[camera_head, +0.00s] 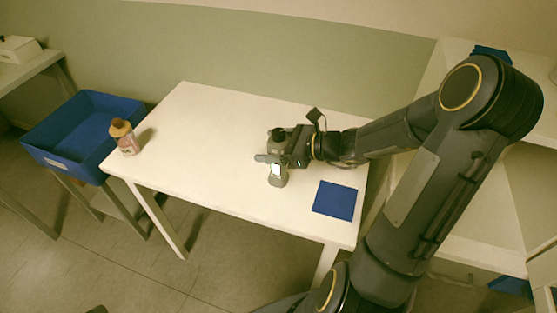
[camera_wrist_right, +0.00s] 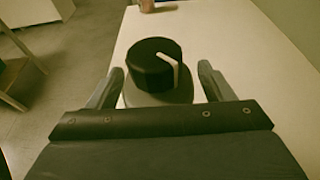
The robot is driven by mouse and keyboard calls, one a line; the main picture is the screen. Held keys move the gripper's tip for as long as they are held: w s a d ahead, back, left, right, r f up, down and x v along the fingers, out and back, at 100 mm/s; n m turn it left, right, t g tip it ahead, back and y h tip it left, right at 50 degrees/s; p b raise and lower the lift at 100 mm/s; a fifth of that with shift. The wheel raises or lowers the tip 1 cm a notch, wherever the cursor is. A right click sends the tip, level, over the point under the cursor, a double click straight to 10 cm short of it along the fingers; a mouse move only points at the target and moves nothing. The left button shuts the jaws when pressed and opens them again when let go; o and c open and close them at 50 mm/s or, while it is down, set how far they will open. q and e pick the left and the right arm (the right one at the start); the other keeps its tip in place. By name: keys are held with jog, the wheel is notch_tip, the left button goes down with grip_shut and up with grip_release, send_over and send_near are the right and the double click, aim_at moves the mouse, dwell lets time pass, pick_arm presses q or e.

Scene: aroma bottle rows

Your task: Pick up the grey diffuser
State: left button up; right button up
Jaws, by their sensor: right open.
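In the right wrist view the diffuser's black cap (camera_wrist_right: 153,65) sits between the two fingers of my right gripper (camera_wrist_right: 158,85). The fingers are open, one on each side, with a visible gap on the right. My left gripper is not in view.
A pinkish bottle with a tan cap (camera_head: 123,137) stands at the table's left end. A blue square mat (camera_head: 335,201) lies at the right end. A blue crate (camera_head: 55,152) is left of the table, and a white shelf unit (camera_head: 505,180) is at the right. The table's middle is clear.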

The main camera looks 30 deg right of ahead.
jog(key=shift+c, duration=0.4)
jog(key=c, duration=1.4)
jog(key=shift+o, duration=0.2)
jog(key=shift+r, duration=0.1)
